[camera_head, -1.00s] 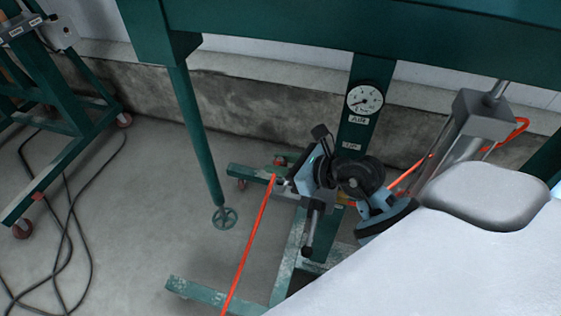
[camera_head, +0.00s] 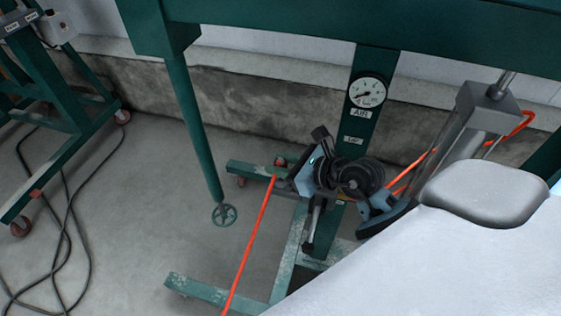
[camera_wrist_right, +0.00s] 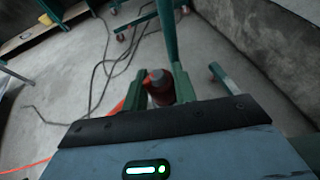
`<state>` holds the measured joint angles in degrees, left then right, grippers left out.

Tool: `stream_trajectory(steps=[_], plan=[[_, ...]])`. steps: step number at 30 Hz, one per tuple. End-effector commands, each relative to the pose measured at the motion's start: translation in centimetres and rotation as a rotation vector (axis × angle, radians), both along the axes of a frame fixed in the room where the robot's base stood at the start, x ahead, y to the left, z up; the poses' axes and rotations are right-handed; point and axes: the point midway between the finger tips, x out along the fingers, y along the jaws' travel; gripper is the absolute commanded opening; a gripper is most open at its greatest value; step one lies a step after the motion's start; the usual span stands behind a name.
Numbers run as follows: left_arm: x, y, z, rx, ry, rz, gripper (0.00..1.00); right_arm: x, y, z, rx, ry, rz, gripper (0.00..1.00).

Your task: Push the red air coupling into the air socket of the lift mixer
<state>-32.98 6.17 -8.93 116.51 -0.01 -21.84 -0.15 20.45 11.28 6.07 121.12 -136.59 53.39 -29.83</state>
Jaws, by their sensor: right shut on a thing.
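My right gripper (camera_head: 284,186) is low beside the lift mixer's green post (camera_head: 378,62), with its fingers to the left. In the right wrist view its fingers (camera_wrist_right: 157,92) are shut on the red air coupling (camera_wrist_right: 159,84), which sits upright between them. In the head view the coupling is mostly hidden by the gripper; the orange-red hose (camera_head: 250,245) runs down from it. The post carries a round gauge (camera_head: 367,92) with an AIR label. I cannot make out the air socket; the arm covers part of the post. My left gripper is not in view.
Green base beams (camera_head: 215,296) lie on the floor below. Another green wheeled frame (camera_head: 60,160) and dark cables (camera_head: 62,240) are at the far left.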

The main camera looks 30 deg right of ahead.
Motion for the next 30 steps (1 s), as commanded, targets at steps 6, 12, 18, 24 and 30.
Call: stream_trajectory(steps=[6,12,18,24,30], plan=[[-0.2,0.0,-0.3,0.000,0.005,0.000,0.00,0.0,0.0,-0.5,0.000,0.001,0.001,0.04],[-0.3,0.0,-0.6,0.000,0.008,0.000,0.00,0.0,0.0,-1.0,0.000,0.000,0.000,0.04],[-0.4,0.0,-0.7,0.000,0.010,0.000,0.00,0.0,0.0,-1.2,0.000,-0.001,0.000,0.34],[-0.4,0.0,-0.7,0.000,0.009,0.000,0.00,0.0,0.0,-1.1,0.000,0.000,0.000,0.53],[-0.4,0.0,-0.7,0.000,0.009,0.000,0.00,0.0,0.0,-1.2,0.000,0.001,0.000,0.53]])
